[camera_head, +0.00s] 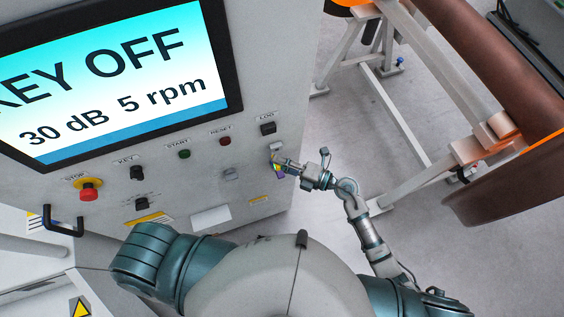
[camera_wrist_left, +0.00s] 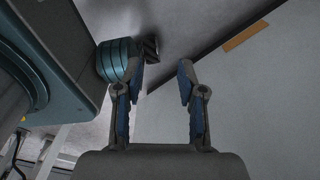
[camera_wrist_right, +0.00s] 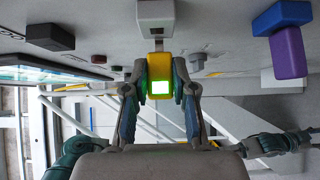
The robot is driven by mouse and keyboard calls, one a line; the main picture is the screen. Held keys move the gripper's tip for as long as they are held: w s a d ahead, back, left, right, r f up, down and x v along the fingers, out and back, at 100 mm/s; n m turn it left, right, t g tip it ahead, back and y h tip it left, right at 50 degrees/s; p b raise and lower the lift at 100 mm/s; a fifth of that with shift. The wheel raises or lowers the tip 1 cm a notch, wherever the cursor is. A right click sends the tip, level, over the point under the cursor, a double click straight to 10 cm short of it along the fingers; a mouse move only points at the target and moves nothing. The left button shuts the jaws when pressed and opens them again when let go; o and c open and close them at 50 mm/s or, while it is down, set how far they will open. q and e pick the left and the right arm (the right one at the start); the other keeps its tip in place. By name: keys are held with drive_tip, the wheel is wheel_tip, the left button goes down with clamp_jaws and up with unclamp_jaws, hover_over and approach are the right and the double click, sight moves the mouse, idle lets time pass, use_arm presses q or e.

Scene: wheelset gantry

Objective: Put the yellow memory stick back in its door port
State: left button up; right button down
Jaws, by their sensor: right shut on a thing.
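The yellow memory stick (camera_wrist_right: 160,72) has a lit green face and sits between the fingers of my right gripper (camera_wrist_right: 160,98), which is shut on it. Just above it in the right wrist view is a pale block-shaped port (camera_wrist_right: 156,14) on the door. The stick's end lines up roughly with the port; whether it has entered cannot be told. In the head view my right gripper (camera_head: 277,160) is at the door's lower right, largely hiding the stick. My left gripper (camera_wrist_left: 165,70) is open and empty, outside the head view.
A blue and purple stick (camera_wrist_right: 287,45) is on the door to the right in the right wrist view. A dark block (camera_wrist_right: 50,37) is at left. The door carries a screen (camera_head: 115,75), buttons and a red stop knob (camera_head: 88,190). A gantry frame (camera_head: 400,110) stands right.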

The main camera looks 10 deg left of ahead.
use_arm(q)
drive_tip(key=shift+d+r+p, duration=0.5)
drive_tip(key=shift+d+r, duration=0.1)
drive_tip(key=shift+d, duration=0.1)
use_arm(e)
drive_tip(key=shift+w+d, duration=0.25)
drive_tip(key=shift+d, duration=0.3)
idle(0.8)
